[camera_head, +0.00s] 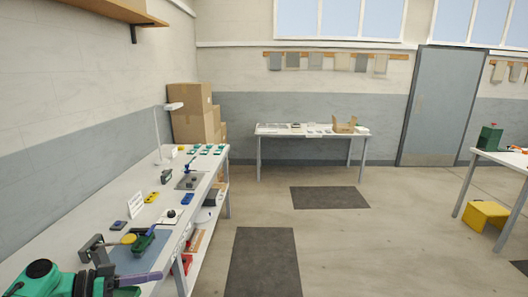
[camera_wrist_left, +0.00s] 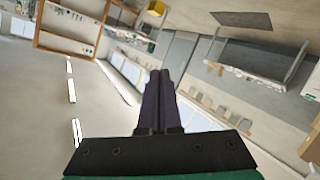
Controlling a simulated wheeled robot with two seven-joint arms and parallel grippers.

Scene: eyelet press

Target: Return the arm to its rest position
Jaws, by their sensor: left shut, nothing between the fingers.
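My left gripper (camera_head: 152,276) is at the bottom left of the head view, beside the near end of the long workbench (camera_head: 60,251). Its dark purple fingers point to the right. In the left wrist view its fingers (camera_wrist_left: 159,74) lie together, shut, with nothing between them. The green press (camera_head: 150,243) with a yellow knob (camera_head: 129,239) and a dark lever part stands on the bench just beyond the gripper, with a gap that I cannot judge. My right gripper is not in view.
Small parts, a white card (camera_head: 135,204) and a lamp (camera_head: 158,135) stand along the bench. A back table (camera_head: 290,133) and a right table (camera_head: 503,158) stand apart. Two dark mats (camera_head: 263,262) lie on open floor. A yellow step stool (camera_head: 486,215) is at the right.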

